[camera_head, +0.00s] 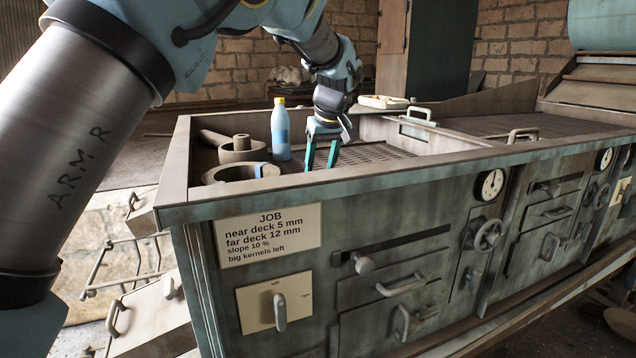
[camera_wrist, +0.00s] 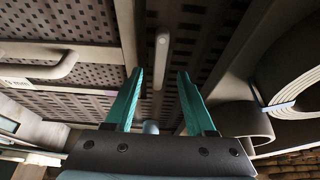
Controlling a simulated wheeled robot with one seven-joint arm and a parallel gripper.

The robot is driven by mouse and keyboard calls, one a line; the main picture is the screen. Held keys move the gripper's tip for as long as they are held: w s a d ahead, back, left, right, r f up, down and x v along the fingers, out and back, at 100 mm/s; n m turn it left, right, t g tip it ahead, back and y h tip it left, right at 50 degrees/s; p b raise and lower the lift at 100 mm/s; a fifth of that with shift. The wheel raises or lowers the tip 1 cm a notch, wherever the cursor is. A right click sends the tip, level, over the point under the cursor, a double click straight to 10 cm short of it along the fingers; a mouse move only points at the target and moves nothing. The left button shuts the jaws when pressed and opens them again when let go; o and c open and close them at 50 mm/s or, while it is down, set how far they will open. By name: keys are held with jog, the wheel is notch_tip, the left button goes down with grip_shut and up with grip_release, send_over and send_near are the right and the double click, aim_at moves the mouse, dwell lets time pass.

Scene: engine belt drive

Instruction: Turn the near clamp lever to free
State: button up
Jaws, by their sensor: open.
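In the head view my gripper (camera_head: 321,167) points down into the open deck of the green machine, its two teal fingers apart. In the wrist view my gripper (camera_wrist: 160,74) shows the same fingers open, with nothing held between them. A short grey bar with a rounded end (camera_wrist: 162,58) lies between and beyond the fingertips, over the perforated deck; it may be the near clamp lever, but no label on it shows. I cannot tell whether the fingers touch it. In the head view I cannot make it out behind the front rim.
A blue bottle with a yellow cap (camera_head: 280,130) stands left of my gripper. Round ring-shaped parts (camera_head: 238,172) lie at the deck's left end. A raised front rim (camera_head: 400,168) borders the deck. A handle (camera_head: 418,116) stands to the right. A left/right lever (camera_head: 280,312) is on the front panel.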

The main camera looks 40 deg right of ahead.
jog(key=v, duration=0.5)
jog(key=shift+s+a+r+b, duration=0.1)
jog(key=shift+s+r+b, duration=0.05)
jog(key=shift+r+b, duration=0.2)
